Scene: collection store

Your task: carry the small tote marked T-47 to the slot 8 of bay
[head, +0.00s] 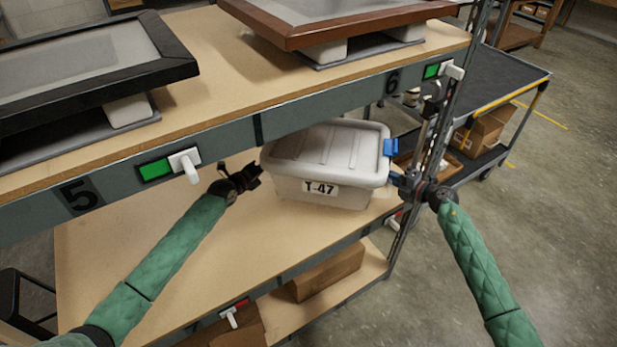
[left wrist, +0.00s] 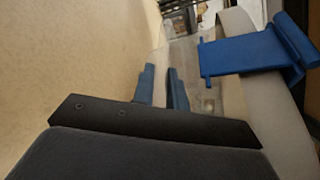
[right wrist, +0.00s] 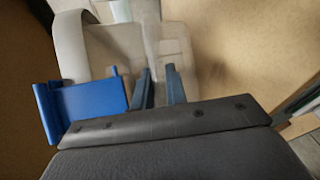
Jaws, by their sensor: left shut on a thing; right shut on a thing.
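The small tote marked T-47 (head: 325,170) is a pale grey box with a lid and a blue latch (head: 391,147) at its right end. It is level, at the right part of the middle shelf (head: 190,255), under the edge numbered 6; I cannot tell whether it rests on the board. My left gripper (head: 258,174) is shut on its left end, and my right gripper (head: 394,180) is shut on its right end. In both wrist views the fingers (left wrist: 162,88) (right wrist: 160,88) are close together at the tote beside a blue latch. No number 8 is readable.
The upper shelf edge (head: 230,140) carries numbers 5 and 6, green markers and white levers. A black frame (head: 150,70) and a brown frame (head: 340,28) lie above. Cardboard boxes (head: 325,272) sit below. A rack post and dark cart (head: 490,80) stand right; middle shelf's left is clear.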

